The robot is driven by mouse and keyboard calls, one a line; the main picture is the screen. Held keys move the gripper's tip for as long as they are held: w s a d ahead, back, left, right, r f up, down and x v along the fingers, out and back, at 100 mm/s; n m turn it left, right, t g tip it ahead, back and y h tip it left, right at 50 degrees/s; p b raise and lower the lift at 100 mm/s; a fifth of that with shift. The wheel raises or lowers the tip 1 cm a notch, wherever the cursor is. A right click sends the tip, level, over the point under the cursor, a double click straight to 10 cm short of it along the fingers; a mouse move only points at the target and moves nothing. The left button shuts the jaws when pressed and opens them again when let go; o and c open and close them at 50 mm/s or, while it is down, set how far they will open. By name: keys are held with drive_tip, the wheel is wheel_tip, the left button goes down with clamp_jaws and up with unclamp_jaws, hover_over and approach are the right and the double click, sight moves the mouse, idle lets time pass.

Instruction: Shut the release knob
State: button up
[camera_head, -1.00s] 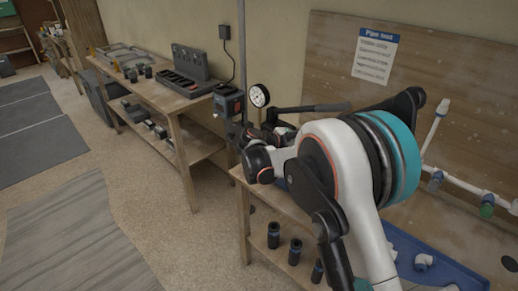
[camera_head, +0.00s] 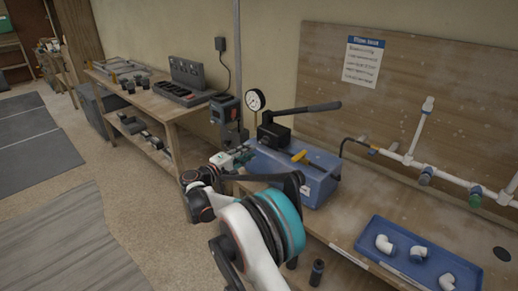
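A blue test pump box (camera_head: 318,178) stands on the workbench, with a black lever handle (camera_head: 305,110) and a round white pressure gauge (camera_head: 255,100) at its left end. A small yellow lever knob (camera_head: 299,156), which looks like the release knob, sits on top of the box. My white, black and teal arm folds in front of the bench. My gripper (camera_head: 238,157) appears to be at the left end of the pump, left of the yellow knob and apart from it. Its fingers are small and blend with the pump's fittings, so I cannot see whether they are open.
A blue tray (camera_head: 420,266) with white pipe elbows lies on the bench at right. White piping (camera_head: 440,178) runs along the wooden backboard. A second bench (camera_head: 168,112) with tool cases stands at left. The bench between pump and tray is clear.

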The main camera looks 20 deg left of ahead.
sight(265, 142)
drive_tip(key=b+x, duration=0.1)
drive_tip(key=x, duration=0.6)
drive_tip(key=shift+w, duration=0.15)
drive_tip(key=shift+c, duration=0.3)
clamp_jaws()
